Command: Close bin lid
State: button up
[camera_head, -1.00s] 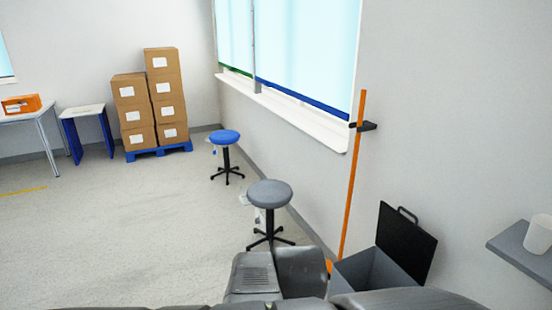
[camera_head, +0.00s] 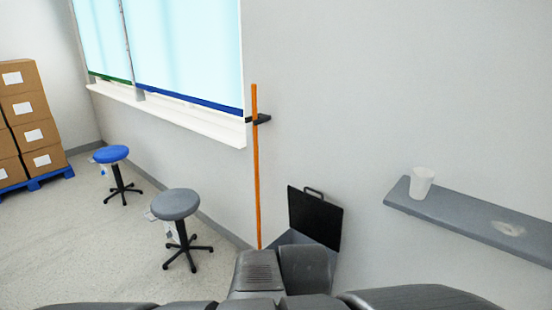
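The bin lid (camera_head: 315,218) is a black panel with a loop handle on its top edge. It stands open, nearly upright, close to the wall. A strip of the grey bin (camera_head: 290,238) shows to the lower left of the lid; the rest of the bin is hidden behind dark grey parts of my own body at the bottom of the picture. My gripper cannot be made out in this view.
A grey wall shelf (camera_head: 470,222) with a white cup (camera_head: 421,183) juts out at the right. An orange pole (camera_head: 256,170) stands left of the bin. A grey stool (camera_head: 175,205) and a blue stool (camera_head: 111,154) stand left, with stacked boxes (camera_head: 28,118) beyond. Floor between is clear.

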aim_at(321, 221)
jog(key=z, duration=0.45)
jog(key=i+j, duration=0.15)
jog(key=i, duration=0.3)
jog(key=i+j+u, duration=0.1)
jog(key=i, duration=0.4)
jog(key=j, duration=0.1)
